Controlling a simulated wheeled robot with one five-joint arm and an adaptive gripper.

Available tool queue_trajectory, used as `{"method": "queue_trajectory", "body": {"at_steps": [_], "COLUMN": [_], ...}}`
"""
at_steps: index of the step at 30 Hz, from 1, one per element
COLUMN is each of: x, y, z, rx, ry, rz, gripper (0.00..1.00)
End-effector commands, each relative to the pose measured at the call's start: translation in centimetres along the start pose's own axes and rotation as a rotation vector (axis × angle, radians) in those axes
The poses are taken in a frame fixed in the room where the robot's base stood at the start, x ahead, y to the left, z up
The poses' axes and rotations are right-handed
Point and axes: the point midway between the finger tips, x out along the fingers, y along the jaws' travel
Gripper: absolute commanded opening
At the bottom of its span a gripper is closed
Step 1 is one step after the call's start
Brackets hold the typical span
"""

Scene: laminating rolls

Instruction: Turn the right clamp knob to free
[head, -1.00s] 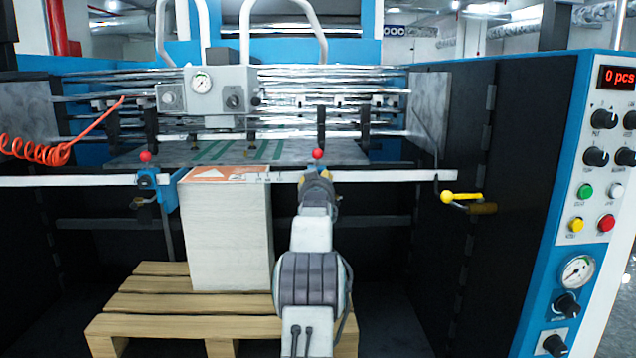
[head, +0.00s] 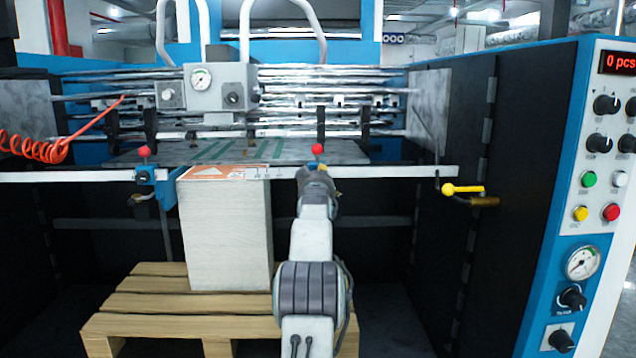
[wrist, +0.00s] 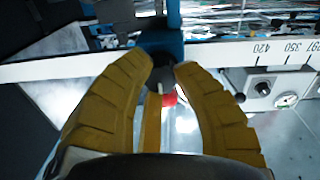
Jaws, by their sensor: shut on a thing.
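The right clamp sits on the white ruled bar (head: 400,172), mostly hidden behind my gripper (head: 316,170) in the head view; its red ball (head: 317,149) shows above. In the wrist view the clamp's blue body (wrist: 163,42) is just beyond my yellow fingertips (wrist: 163,72). The dark clamp knob (wrist: 160,77) is between the fingertips, and my gripper is shut on it. Part of the red ball (wrist: 169,97) shows between the fingers. The knob's exact angle is hard to tell.
The left clamp (head: 146,178) with its own red ball is on the same bar. A paper stack (head: 226,235) on a wooden pallet (head: 140,300) stands left of my arm. A yellow-handled lever (head: 462,188) and the control panel (head: 600,200) are to the right.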

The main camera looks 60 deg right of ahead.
Motion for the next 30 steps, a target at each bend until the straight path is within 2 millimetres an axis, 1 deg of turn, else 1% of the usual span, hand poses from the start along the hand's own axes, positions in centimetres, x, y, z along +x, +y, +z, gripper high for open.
{"method": "queue_trajectory", "body": {"at_steps": [1,10,11,18,20,30], "x": [-0.02,-0.02,-0.02,-0.01,-0.01,-0.15], "y": [-0.11,-0.11,-0.11,-0.08,-0.07,-0.04], "z": [-0.27,-0.36,-0.36,-0.21,-0.18,-0.09], "rx": [-0.013,-0.020,-0.020,-0.019,-0.019,-0.018], "ry": [0.007,0.008,0.008,0.005,0.004,0.002], "rz": [-0.001,-0.001,-0.001,-0.001,-0.001,0.000], "gripper": [0.00,0.00,0.28,0.50,0.54,0.54]}}
